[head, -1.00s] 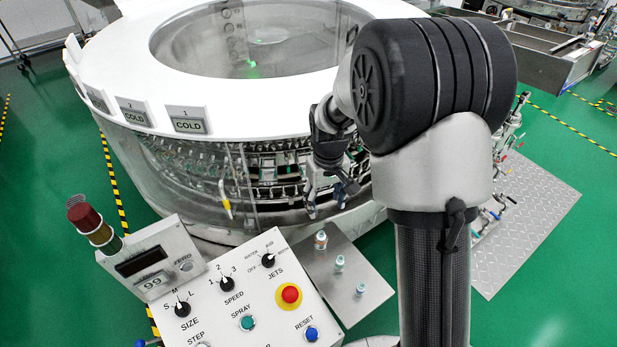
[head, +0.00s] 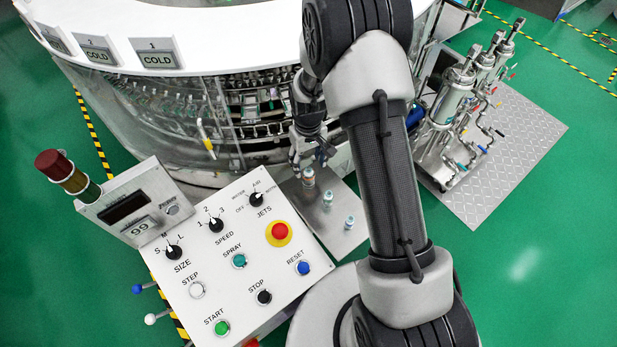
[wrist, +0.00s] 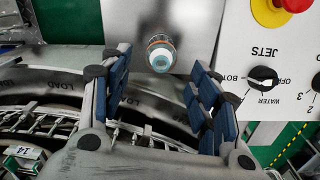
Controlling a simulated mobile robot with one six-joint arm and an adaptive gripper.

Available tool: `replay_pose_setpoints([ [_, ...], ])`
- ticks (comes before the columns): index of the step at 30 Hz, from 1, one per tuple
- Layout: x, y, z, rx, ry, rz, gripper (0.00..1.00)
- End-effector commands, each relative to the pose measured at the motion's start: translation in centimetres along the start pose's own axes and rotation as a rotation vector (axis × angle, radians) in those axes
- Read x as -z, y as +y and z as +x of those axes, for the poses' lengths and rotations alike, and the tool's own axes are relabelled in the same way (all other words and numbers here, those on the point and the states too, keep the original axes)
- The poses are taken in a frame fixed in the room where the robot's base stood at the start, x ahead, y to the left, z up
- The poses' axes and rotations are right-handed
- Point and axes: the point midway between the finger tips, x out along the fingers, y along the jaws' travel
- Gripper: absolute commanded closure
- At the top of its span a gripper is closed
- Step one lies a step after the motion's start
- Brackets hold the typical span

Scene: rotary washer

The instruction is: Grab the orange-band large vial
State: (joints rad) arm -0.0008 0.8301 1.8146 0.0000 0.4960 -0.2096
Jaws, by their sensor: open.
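The orange-band large vial (head: 308,178) stands upright at the back of the small metal shelf, the largest of the vials there. In the wrist view its pale blue-green cap and a thin orange-brown ring (wrist: 160,53) show from above. My gripper (head: 309,161) is above and beside it, fingers open and empty. In the wrist view the blue-padded fingers (wrist: 160,68) lie left and right of the vial's line, with the vial near the tips. Whether the tips reach its height I cannot tell.
Two smaller vials (head: 327,199) (head: 349,222) stand nearer on the metal shelf (head: 335,243). The control panel (head: 225,262) is close at the left. The rotary washer (head: 180,120) rises behind my gripper. A valve assembly (head: 455,110) stands at the right.

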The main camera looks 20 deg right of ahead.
Motion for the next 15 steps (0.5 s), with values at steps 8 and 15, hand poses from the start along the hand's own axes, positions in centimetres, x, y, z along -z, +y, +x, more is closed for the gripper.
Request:
replay_pose_setpoints([
  [8, -0.6, -0.1, 3.3, 0.001, -0.004, 0.000, 0.44],
  [15, -0.5, 0.0, 5.2, -0.001, -0.001, 0.000, 0.44],
])
